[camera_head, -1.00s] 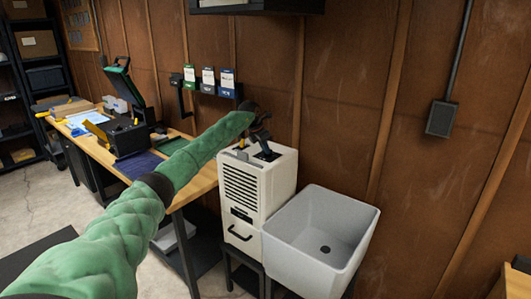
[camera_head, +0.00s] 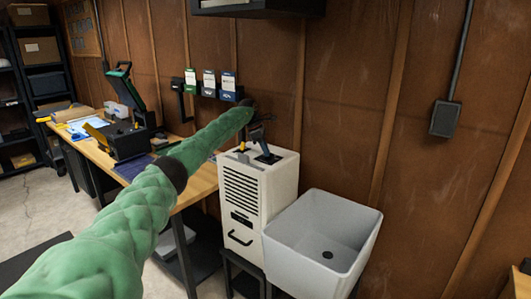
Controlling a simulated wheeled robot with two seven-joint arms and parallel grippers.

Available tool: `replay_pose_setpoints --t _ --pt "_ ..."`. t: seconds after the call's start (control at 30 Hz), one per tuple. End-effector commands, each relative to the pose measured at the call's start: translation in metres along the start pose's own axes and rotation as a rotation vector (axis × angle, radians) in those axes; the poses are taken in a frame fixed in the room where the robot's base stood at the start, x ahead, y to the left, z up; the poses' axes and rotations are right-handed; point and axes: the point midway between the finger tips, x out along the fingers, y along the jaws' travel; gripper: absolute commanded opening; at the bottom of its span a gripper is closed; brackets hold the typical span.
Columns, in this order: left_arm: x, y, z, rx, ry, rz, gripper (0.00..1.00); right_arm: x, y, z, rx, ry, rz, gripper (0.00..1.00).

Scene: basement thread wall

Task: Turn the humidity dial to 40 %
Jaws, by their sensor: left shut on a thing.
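A white dehumidifier (camera_head: 258,203) with dark front slats and a black handle stands on a dark stand beside the workbench. My left arm in a green sleeve reaches in from the left to its top. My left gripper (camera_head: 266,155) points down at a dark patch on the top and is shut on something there. That spot is where a dial would sit, but the dial and its scale are hidden or too small to read. A small yellow part (camera_head: 242,147) shows on the top, left of the gripper. My right gripper is not in view.
A grey utility sink (camera_head: 325,240) stands close on the right of the dehumidifier. The wooden workbench (camera_head: 200,183) with tools is on the left. A dark cabinet (camera_head: 258,7) hangs above. Several packets (camera_head: 209,83) hang on the wall behind my arm.

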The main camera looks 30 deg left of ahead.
Motion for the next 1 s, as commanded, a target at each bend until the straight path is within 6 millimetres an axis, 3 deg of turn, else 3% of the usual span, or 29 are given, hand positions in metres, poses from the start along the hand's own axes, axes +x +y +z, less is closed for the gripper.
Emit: replay_pose_setpoints --t 0.67,0.7,0.77,1.0 --pt "-0.0032 0.0018 0.0005 0.051 -0.002 -0.016 0.00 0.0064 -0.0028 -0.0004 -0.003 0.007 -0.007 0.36" --pt "-0.0032 0.0018 0.0005 0.051 -0.001 -0.017 0.19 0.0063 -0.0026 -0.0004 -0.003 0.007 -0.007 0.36" --pt "-0.0028 0.0017 0.0004 0.051 -0.001 -0.017 0.30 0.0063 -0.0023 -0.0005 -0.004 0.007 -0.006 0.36" --pt "-0.0014 0.0012 0.0003 0.051 0.000 -0.019 0.33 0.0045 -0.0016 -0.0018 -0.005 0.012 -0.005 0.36"
